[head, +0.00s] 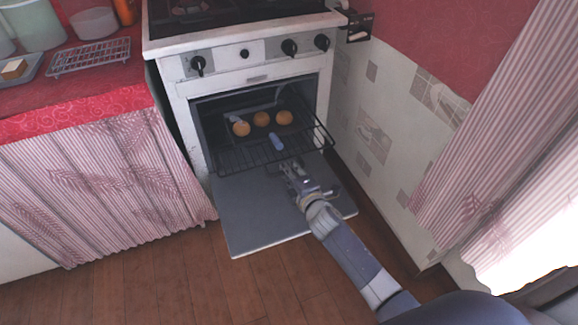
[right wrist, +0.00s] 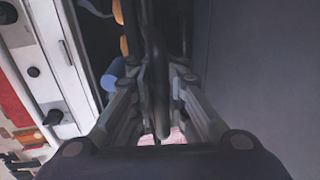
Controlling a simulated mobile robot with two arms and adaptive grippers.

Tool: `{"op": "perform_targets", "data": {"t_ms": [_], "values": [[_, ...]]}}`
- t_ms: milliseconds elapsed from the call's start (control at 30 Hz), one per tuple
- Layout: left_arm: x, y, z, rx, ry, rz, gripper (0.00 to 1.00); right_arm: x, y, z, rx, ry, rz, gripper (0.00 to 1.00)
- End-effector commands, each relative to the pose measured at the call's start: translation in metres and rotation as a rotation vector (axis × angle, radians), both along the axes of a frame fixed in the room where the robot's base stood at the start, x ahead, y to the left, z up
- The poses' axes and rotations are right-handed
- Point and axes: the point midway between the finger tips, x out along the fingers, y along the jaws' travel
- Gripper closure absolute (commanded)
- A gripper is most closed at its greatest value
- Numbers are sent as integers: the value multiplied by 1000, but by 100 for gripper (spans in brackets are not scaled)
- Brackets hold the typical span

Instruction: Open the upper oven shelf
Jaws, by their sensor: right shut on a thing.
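The white oven (head: 240,78) has its grey door (head: 250,215) folded down. The wire shelf (head: 240,160) sticks partly out of the oven cavity above the door. A dark tray with three round golden buns (head: 262,118) sits inside, and a small blue cylinder (head: 276,142) lies towards the shelf's front. My right gripper (head: 291,168) is at the shelf's front edge. In the right wrist view its fingers (right wrist: 160,85) are shut around a dark bar of the shelf (right wrist: 155,60). My left gripper is not in view.
A red counter (head: 85,95) with a striped curtain (head: 100,180) stands left of the oven and holds a wire rack (head: 90,57) and bowls. A tiled wall (head: 385,125) stands close on the right. Wooden floor (head: 170,270) in front is clear.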

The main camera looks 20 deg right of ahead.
Motion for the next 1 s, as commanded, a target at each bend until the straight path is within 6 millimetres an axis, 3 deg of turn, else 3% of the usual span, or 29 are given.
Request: {"op": "perform_targets", "data": {"t_ms": [300, 333, 433, 800, 1000], "values": [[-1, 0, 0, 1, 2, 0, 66, 0, -1, 2, 0, -3, -2, 100], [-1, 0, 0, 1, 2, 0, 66, 0, -1, 2, -1, -3, -2, 88], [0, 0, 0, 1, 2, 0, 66, 0, -1, 2, -1, -3, -2, 67], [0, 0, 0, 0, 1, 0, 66, -2, 0, 1, 0, -1, 0, 67], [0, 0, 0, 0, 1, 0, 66, -21, -1, 3, -1, 1, -1, 67]]}}
